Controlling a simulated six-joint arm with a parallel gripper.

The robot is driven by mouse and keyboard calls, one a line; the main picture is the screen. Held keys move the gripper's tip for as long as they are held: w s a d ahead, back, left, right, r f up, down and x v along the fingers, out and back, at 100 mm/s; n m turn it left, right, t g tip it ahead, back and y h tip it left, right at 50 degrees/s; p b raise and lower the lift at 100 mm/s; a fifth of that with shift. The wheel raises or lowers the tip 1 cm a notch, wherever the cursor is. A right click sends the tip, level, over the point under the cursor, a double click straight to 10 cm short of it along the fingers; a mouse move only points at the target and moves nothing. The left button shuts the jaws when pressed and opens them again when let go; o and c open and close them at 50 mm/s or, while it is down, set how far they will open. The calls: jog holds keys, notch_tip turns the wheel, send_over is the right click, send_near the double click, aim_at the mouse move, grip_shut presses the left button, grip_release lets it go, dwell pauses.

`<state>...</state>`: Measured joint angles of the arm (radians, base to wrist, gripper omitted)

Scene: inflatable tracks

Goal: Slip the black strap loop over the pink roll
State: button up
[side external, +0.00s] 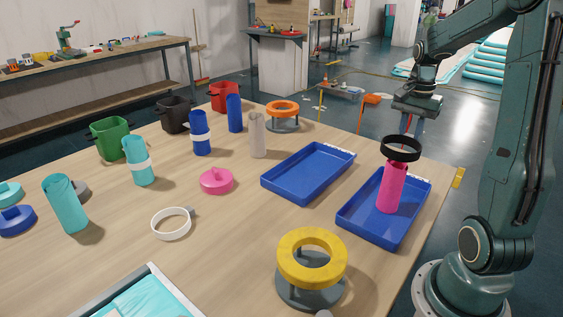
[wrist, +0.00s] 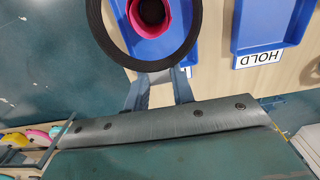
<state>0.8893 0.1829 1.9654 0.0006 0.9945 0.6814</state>
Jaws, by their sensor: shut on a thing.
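The pink roll (side external: 391,190) stands upright in the blue tray (side external: 352,222) nearest my arm. In the wrist view, its open top (wrist: 146,29) shows inside the ring of the black strap loop (wrist: 150,64), off towards the top edge, where the view cuts the loop. My gripper (side external: 405,131) is shut on the near side of the loop; its fingers (wrist: 158,82) also show in the wrist view.
A second blue tray (side external: 307,174) lies beside the first; a HOLD label (wrist: 258,59) shows in the wrist view. A yellow ring on a grey stand (side external: 312,258) is at the front.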

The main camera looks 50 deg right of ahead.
notch_tip(320, 180, down, 10)
jog(key=shift+r, duration=0.2)
dwell(5.0)
jog(key=o, duration=1)
jog(key=shift+o, duration=0.2)
jog(key=shift+r, duration=0.15)
